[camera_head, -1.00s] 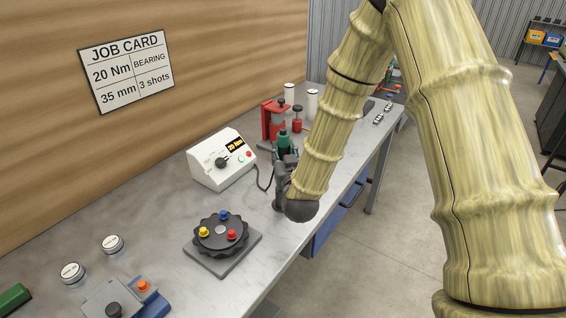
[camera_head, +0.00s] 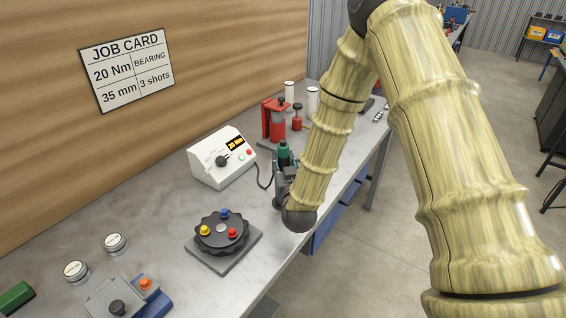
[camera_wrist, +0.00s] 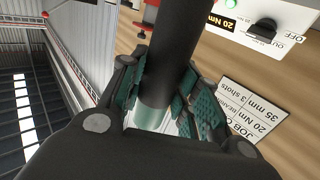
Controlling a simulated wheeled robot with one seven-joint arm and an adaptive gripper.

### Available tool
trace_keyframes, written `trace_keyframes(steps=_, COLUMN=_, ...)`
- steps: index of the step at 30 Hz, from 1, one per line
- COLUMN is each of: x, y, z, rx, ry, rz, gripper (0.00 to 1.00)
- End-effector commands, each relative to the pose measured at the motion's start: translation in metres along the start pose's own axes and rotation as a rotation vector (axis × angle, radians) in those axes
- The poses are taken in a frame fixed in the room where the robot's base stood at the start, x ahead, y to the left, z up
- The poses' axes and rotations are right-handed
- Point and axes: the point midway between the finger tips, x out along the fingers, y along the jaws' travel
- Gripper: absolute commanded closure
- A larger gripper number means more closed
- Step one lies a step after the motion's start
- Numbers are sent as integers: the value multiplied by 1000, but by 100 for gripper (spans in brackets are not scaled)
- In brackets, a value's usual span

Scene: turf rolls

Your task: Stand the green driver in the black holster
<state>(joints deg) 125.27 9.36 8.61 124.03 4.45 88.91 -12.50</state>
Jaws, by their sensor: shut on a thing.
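The green driver (camera_head: 284,152) stands about upright over the bench, its green top showing above my gripper (camera_head: 285,176). My gripper is shut around the driver's body. In the wrist view the driver (camera_wrist: 180,40) is a thick black cylinder between the teal ridged pads of my gripper (camera_wrist: 168,98). The driver's lower end is hidden behind my gripper and wrist in the head view. I cannot make out the black holster for sure; a dark shape just below my gripper is mostly covered by my wrist.
A white controller box (camera_head: 221,157) with a cable stands left of the driver. A black round fixture (camera_head: 221,234) with coloured knobs sits nearer. A red press (camera_head: 274,122) stands behind. The grey bench's (camera_head: 150,210) right edge runs close beside my wrist.

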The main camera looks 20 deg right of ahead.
Motion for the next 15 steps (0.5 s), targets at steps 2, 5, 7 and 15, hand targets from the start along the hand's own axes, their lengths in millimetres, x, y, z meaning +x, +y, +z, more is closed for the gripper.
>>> trace_keyframes(steps=2, x=0, y=0, z=3, rx=0, ry=1, rz=0, gripper=97)
trace_keyframes(steps=5, x=0, y=0, z=2, rx=0, ry=0, rz=0, gripper=52)
trace_keyframes(steps=7, x=0, y=0, z=2, rx=0, ry=0, rz=0, gripper=47)
trace_keyframes(steps=15, x=0, y=0, z=1, rx=0, ry=0, rz=0, gripper=47)
